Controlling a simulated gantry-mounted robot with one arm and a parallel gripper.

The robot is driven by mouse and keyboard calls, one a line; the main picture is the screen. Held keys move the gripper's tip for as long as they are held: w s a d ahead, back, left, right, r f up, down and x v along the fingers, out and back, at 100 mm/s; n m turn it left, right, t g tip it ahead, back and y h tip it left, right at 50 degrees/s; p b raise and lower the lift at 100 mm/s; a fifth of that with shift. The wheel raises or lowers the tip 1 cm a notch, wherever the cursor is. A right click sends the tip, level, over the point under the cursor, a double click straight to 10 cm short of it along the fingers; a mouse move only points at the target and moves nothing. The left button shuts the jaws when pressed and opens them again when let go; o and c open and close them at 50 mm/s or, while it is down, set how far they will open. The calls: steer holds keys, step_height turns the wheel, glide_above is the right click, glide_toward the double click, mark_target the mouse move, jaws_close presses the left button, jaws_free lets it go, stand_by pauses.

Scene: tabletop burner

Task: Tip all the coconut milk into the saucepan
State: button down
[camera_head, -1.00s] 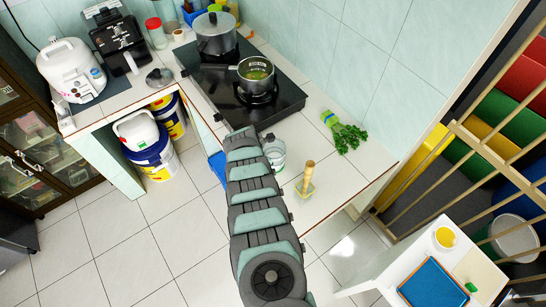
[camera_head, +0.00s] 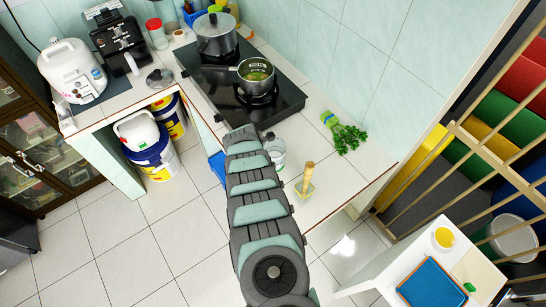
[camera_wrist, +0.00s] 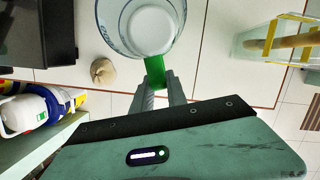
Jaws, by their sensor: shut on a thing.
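The saucepan (camera_head: 257,74) stands on the front burner of the black stove, with greenish contents inside. A clear jug with a green handle (camera_wrist: 155,68) shows at the top of the wrist view, cut off by the frame. White stuff, likely the coconut milk (camera_wrist: 148,28), shows inside it. My gripper (camera_wrist: 161,88) is shut on the green handle. In the head view the jug (camera_head: 276,150) is partly hidden behind my arm, over the counter in front of the stove and apart from the saucepan. It looks roughly upright.
A lidded pot (camera_head: 215,34) stands on the rear burner. A bunch of green herbs (camera_head: 345,134) lies right of the stove. A wooden-handled tool (camera_head: 306,180) stands near the counter's front edge. A small beige item (camera_wrist: 103,72) lies beside the jug.

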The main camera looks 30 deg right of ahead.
steer(key=shift+r, duration=0.1)
steer(key=shift+r+p, duration=1.9)
steer(key=shift+r, duration=0.55)
steer(key=c, duration=1.9)
jaws_free()
steer(key=shift+c, duration=0.2)
jaws_close()
